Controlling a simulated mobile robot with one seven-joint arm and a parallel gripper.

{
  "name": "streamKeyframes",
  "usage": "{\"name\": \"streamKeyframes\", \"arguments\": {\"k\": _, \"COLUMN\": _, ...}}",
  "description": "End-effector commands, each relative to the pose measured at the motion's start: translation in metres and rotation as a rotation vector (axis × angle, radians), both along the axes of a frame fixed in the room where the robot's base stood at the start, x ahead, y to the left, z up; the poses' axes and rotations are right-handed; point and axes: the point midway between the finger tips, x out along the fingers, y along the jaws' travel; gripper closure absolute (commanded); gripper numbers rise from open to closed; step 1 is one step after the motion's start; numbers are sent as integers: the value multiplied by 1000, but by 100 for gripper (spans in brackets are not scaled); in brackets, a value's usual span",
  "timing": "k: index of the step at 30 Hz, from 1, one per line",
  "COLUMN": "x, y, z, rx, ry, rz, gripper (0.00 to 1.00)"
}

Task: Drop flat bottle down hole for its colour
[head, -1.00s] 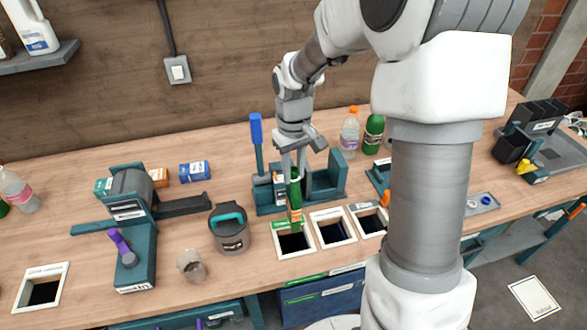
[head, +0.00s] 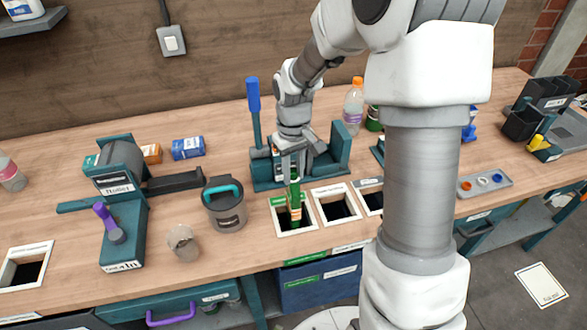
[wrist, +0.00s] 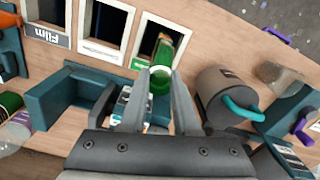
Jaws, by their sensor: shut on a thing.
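A green flat bottle (head: 295,206) with an orange-and-white label hangs upright from my gripper (head: 292,172). The fingers are shut on its upper end. Its lower end overlaps the hole with the green label (head: 281,218), the left one of a row of three. In the wrist view the bottle (wrist: 161,66) sits between my fingertips (wrist: 160,80), with its far end across the opening of the green-labelled hole (wrist: 151,30). How deep the lower end reaches is hard to tell.
A white-labelled hole (head: 316,194) and a grey-labelled hole marked Film (wrist: 48,33) lie beside it. A dark pot with a teal handle (head: 228,221) stands close on the left, with a clear cup (head: 183,243) beyond. A teal press with a blue lever (head: 254,95) stands behind.

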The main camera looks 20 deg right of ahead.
Motion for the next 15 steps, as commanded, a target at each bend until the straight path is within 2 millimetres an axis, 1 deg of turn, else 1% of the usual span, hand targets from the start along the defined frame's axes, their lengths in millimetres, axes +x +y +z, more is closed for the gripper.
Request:
{"name": "streamKeyframes", "arguments": {"k": 1, "x": 0, "y": 0, "z": -3, "rx": 0, "ry": 0, "rz": 0, "gripper": 100}}
{"name": "streamKeyframes", "arguments": {"k": 9, "x": 0, "y": 0, "z": -3, "rx": 0, "ry": -1, "rz": 0, "gripper": 100}}
{"name": "streamKeyframes", "arguments": {"k": 10, "x": 0, "y": 0, "z": -3, "rx": 0, "ry": 0, "rz": 0, "gripper": 67}}
{"name": "streamKeyframes", "arguments": {"k": 14, "x": 0, "y": 0, "z": -3, "rx": 0, "ry": -1, "rz": 0, "gripper": 44}}
{"name": "streamKeyframes", "arguments": {"k": 15, "x": 0, "y": 0, "z": -3, "rx": 0, "ry": -1, "rz": 0, "gripper": 36}}
